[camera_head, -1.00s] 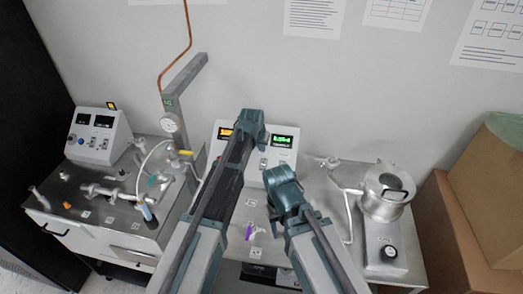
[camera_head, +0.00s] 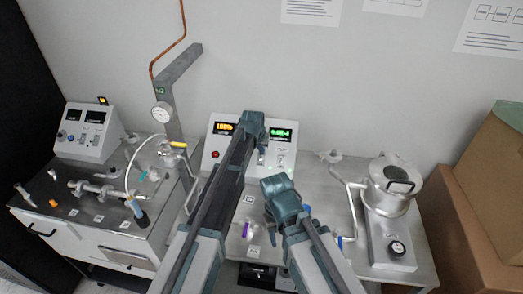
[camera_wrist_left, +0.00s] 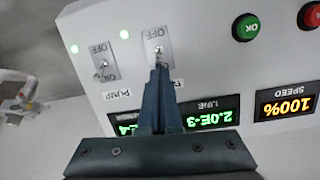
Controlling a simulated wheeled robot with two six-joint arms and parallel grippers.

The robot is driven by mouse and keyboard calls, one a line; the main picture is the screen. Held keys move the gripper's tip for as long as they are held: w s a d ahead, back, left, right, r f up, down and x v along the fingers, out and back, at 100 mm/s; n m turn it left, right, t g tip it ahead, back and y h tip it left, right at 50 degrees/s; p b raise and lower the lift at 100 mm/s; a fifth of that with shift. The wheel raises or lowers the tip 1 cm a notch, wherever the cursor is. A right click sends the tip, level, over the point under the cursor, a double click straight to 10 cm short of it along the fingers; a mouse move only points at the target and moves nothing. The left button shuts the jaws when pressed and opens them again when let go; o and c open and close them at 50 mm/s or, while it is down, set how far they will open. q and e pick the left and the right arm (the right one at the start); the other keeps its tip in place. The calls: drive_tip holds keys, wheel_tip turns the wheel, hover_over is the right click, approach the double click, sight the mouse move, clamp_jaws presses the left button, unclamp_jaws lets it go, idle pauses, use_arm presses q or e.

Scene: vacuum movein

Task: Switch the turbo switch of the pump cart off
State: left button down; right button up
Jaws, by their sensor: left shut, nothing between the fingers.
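The pump cart's white control panel (camera_head: 212,158) stands at the back of the steel cart top (camera_head: 325,190). In the left wrist view, the panel (camera_wrist_left: 200,70) appears upside down. My left gripper (camera_wrist_left: 160,68) is shut and empty, its fingertips at the toggle switch (camera_wrist_left: 158,47) marked OFF; I cannot tell whether they touch. The fingers partly hide that switch's label. Another toggle, labelled PUMP (camera_wrist_left: 103,68), sits to its left, clear of the fingers. In the head view, my left gripper (camera_head: 257,138) is at the panel. My right gripper (camera_head: 284,200) hangs over the cart; its fingers are unclear.
The panel has a green button (camera_wrist_left: 246,27), a red button (camera_wrist_left: 310,15), lit green lamps (camera_wrist_left: 124,33) and lit displays (camera_wrist_left: 287,104). A steel vessel (camera_head: 392,185) stands on the cart's right. Another equipment cart (camera_head: 115,240) stands left, cardboard boxes (camera_head: 470,225) right.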

sight(261, 156)
use_arm(q)
drive_tip(key=shift+s+f, duration=0.1)
use_arm(e)
drive_tip(key=shift+f, duration=0.15)
use_arm(q)
drive_tip(key=shift+s+t+b, duration=0.1)
drive_tip(key=shift+t+b, duration=0.2)
drive_tip(key=shift+b, duration=0.1)
use_arm(e)
drive_tip(key=shift+f, duration=0.25)
use_arm(q)
drive_tip(key=shift+s+t+b, duration=0.25)
drive_tip(key=shift+t+b, duration=0.25)
use_arm(e)
drive_tip(key=shift+f, duration=0.5)
